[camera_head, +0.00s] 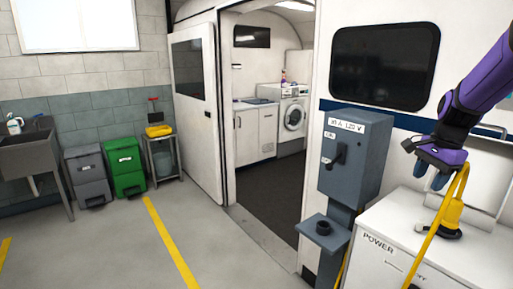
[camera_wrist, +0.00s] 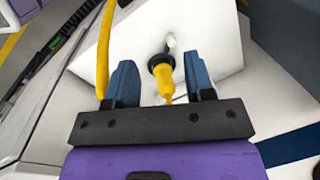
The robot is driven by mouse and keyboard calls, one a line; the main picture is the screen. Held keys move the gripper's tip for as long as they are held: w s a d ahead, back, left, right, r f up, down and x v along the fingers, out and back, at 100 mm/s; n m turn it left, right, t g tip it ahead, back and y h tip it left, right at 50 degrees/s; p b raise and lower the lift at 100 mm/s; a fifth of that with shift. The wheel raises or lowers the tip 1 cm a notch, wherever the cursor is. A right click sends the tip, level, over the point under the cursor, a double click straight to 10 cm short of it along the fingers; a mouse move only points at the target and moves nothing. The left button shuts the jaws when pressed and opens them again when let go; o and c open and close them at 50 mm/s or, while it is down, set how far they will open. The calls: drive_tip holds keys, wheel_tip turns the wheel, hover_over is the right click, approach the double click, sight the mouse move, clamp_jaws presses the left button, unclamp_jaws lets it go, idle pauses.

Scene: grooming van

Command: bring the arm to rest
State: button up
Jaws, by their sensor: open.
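My arm reaches in from the right edge of the head view. My gripper (camera_head: 431,177) hangs above the white power cabinet (camera_head: 385,222), its fingers pointing down. In the wrist view my gripper (camera_wrist: 160,75) is open, with a blue finger on each side of a yellow plug (camera_wrist: 165,85). I see a gap between the plug and each finger. The plug has a black collar and stands over the white surface. In the head view the yellow plug (camera_head: 453,215) is on the cabinet top, just below my gripper. Its yellow cable (camera_head: 433,243) loops up near my fingers.
A grey power pedestal (camera_head: 353,158) with a lever and a small shelf (camera_head: 323,232) stands left of the cabinet. The van wall (camera_head: 375,110) is behind. The open van doorway shows a washing machine (camera_head: 292,115). Bins (camera_head: 125,167) and a sink (camera_head: 28,150) are far left. Floor between is clear.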

drive_tip(key=s+a+r+n+t, duration=0.1)
drive_tip(key=s+a+r+n, duration=0.2)
drive_tip(key=s, duration=0.5)
drive_tip(key=s+a+r+n+t, duration=0.1)
drive_tip(key=s+a+r+n, duration=0.2)
drive_tip(key=s+a+n, duration=0.3)
drive_tip(key=s+a+r+n+t, duration=0.1)
drive_tip(key=s+a+r+n, duration=0.2)
drive_tip(key=s, duration=0.8)
drive_tip(key=a+n, duration=0.2)
drive_tip(key=n, duration=0.1)
drive_tip(key=shift+t+h, duration=0.4)
